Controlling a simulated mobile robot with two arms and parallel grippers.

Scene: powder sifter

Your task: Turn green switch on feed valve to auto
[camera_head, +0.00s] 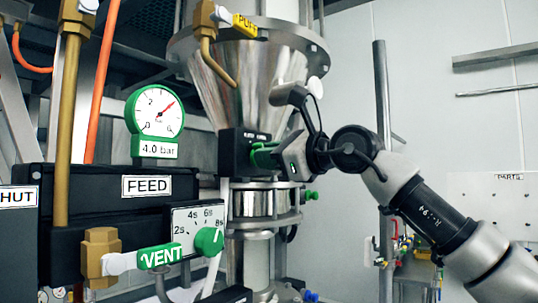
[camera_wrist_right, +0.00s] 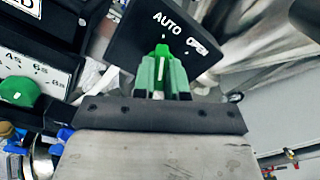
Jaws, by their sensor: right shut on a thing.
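The green switch (camera_wrist_right: 162,50) sits on a black panel (camera_wrist_right: 150,30) with the words AUTO and OPEN above it in the right wrist view. The switch's tip points up, nearest the word AUTO. My right gripper (camera_wrist_right: 162,75) is shut on the switch, its green fingers on either side of it. In the head view my right gripper (camera_head: 272,158) reaches in from the right to the black valve box (camera_head: 232,150) on the steel column and hides most of the switch. My left gripper is not in view.
A black box labelled FEED (camera_head: 146,186), a 4.0 bar gauge (camera_head: 155,112) and a timer dial with a green knob (camera_head: 209,241) stand left of the valve. A green VENT handle (camera_head: 160,257) is low in front. A steel funnel (camera_head: 245,75) is above.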

